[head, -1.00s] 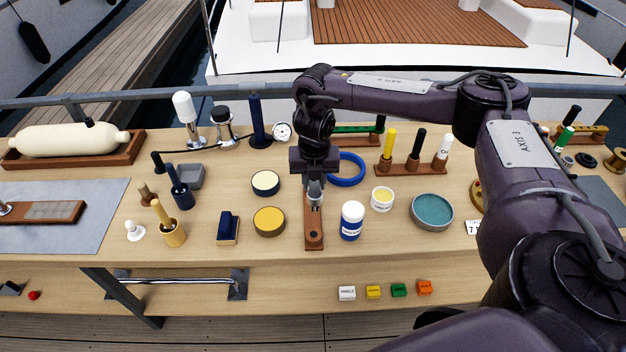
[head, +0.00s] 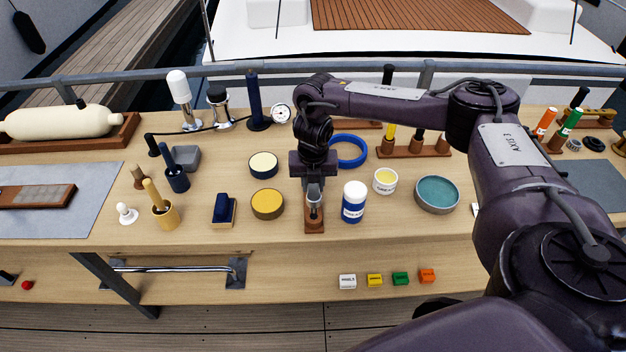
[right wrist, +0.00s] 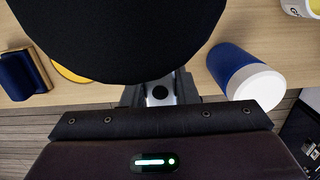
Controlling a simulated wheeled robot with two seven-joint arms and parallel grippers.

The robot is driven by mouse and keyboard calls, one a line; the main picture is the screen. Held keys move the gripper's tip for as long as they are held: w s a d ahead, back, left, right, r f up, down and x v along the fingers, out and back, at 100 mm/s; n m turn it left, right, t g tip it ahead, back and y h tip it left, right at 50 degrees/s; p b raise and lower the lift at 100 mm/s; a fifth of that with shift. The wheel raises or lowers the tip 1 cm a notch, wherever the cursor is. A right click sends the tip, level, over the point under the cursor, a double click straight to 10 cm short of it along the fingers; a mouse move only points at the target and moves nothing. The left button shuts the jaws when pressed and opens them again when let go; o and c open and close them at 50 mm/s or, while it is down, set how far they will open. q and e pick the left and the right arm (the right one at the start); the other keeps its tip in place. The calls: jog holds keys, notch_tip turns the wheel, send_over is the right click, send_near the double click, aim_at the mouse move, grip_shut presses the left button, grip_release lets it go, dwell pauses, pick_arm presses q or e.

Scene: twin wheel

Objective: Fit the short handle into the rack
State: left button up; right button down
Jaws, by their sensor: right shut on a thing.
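A narrow brown wooden rack (head: 314,227) sits near the bench's front edge in the head view, lying front to back. My right gripper (head: 314,198) points down right over it, with its grey fingers close to the wood. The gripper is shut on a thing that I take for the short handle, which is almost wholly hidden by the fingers. In the right wrist view the fingers (right wrist: 160,92) show small under a large black round shape that fills the top. Whether the held handle touches or enters the rack cannot be told. My left gripper is out of view.
Close on the right stands a blue and white bottle (head: 354,203); it also shows in the right wrist view (right wrist: 240,75). On the left are a yellow-topped tin (head: 267,204) and a dark blue block (head: 223,209).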

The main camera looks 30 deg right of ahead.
jog(key=shift+f, duration=0.6)
jog(key=shift+p, duration=0.35)
dwell(1.3)
jog(key=shift+f+b, duration=1.3)
jog(key=shift+f, duration=0.6)
jog(key=c, duration=1.1)
grip_release()
jog(key=shift+o, duration=0.2)
jog(key=shift+r, duration=0.1)
